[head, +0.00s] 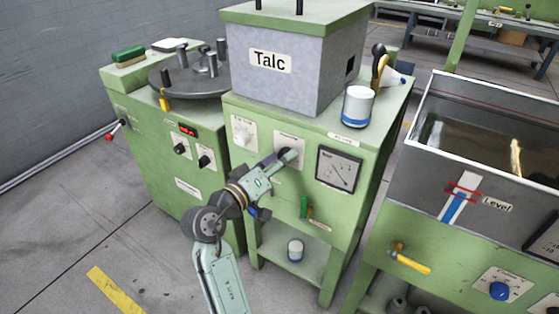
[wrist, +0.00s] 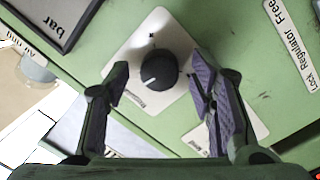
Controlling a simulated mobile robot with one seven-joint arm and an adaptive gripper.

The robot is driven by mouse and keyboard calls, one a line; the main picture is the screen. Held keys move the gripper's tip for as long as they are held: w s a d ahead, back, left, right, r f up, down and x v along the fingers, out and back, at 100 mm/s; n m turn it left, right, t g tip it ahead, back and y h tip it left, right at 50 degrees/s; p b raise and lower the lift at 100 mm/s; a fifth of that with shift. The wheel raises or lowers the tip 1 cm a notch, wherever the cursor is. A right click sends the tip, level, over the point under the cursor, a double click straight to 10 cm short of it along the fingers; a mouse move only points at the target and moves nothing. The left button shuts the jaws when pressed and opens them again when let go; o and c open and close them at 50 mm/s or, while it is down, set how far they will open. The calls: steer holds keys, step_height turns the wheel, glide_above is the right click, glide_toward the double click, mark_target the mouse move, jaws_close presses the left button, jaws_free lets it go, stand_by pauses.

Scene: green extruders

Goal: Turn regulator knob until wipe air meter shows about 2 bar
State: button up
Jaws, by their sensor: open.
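The black regulator knob (wrist: 159,69) sits on a white square plate (wrist: 151,28) on the green panel, with a white mark on its lower left side in the wrist view. My gripper (wrist: 158,78) is open, with one dark finger on each side of the knob. Visible gaps separate the fingers from the knob. In the head view my gripper (head: 288,157) is at the plate below the Talc box and hides the knob. A square meter (head: 338,168) with a pale face and dark needle is to its right; its reading is too small to tell. Its corner marked "bar" (wrist: 52,22) shows in the wrist view.
The grey Talc box (head: 290,85) and a white-and-blue container (head: 358,106) stand on top of the machine. A green handle (head: 304,207) is below my gripper. A label reading "Lock Regulator Free" (wrist: 290,42) is beside the plate. Open floor lies at the left.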

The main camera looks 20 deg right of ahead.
steer(key=v, duration=1.2)
